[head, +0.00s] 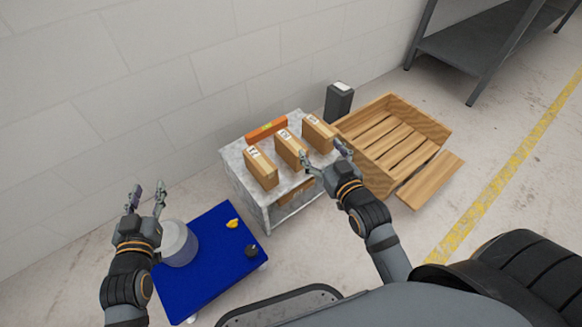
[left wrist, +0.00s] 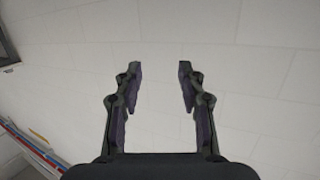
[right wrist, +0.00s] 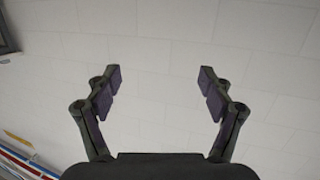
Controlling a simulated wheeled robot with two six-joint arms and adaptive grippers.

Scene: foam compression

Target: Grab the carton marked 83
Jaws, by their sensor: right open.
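Three brown cartons stand in a row on a grey metal table (head: 233,158): a left carton (head: 262,172), a middle carton (head: 293,152) and a right carton (head: 314,136). Each has a white label on top, but the numbers are too small to read surely, so I cannot tell which is marked 83. My right gripper (head: 324,158) is open and empty, in front of the right carton in the head view; contact cannot be told. My left gripper (head: 147,192) is open and empty beside a blue cart.
An orange box (head: 266,130) lies at the table's back edge. A dark bin (head: 338,102) and an open wooden crate (head: 432,125) are to the right. The blue cart (head: 210,275) carries a grey-white container (head: 177,245) and small yellow (head: 232,223) and dark items (head: 252,250). A shelf (head: 480,45) stands at upper right.

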